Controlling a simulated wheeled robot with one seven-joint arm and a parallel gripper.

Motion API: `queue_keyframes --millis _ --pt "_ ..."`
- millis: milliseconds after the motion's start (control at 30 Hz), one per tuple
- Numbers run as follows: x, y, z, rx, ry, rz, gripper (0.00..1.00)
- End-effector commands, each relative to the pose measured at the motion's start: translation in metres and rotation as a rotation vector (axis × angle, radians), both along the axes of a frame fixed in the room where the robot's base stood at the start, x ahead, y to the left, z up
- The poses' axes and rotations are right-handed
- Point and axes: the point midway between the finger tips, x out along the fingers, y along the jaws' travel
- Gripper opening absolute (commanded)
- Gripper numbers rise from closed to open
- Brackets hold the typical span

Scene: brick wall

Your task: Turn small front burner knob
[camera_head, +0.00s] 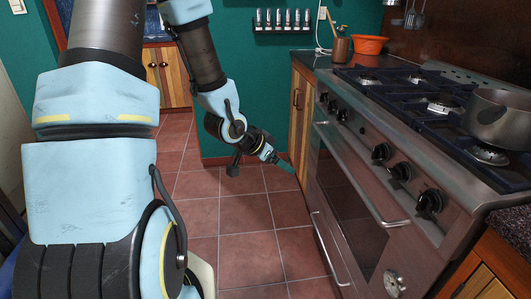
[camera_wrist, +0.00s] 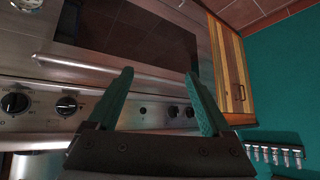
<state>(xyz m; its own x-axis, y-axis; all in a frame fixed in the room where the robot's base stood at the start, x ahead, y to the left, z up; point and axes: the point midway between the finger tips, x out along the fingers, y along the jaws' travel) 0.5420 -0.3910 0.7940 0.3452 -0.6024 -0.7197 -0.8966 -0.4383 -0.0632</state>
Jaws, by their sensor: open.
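The steel stove has a row of black knobs along its sloping front panel (camera_head: 365,136). A near group has three knobs: one nearest me (camera_head: 428,203), a middle one (camera_head: 400,173) and a farther one (camera_head: 381,152). Smaller-looking knobs (camera_head: 332,106) sit at the far end. I cannot tell which knob is the small front burner's. My gripper (camera_head: 285,166) is open and empty, in front of the stove's far end, apart from the panel. In the wrist view its green fingers (camera_wrist: 158,76) are spread, with a small dark knob (camera_wrist: 143,110) showing between them; larger knobs (camera_wrist: 66,105) show at left.
A pot (camera_head: 500,118) stands on the near right burner. Oven handles (camera_head: 372,196) stick out from the stove front. A wooden cabinet (camera_head: 301,105) adjoins its far end, with an orange bowl (camera_head: 369,45) on the counter above. The tiled floor (camera_head: 245,230) before the stove is clear.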

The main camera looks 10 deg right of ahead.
Motion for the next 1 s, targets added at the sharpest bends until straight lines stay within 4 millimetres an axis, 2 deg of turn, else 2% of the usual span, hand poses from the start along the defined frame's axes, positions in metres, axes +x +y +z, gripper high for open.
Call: queue_keyframes --millis 100,300,700,767,867,1000 --pt "0.004 0.016 0.008 0.044 0.014 0.051 0.83" --pt "0.007 0.033 0.012 0.084 0.034 0.103 0.83" --pt "0.008 0.037 0.012 0.094 0.038 0.117 0.83" --pt "0.010 0.043 0.016 0.107 0.042 0.135 0.83" --pt "0.013 0.071 0.032 0.168 0.073 0.230 0.83" --pt "0.002 0.143 0.071 0.285 0.189 0.494 0.83"
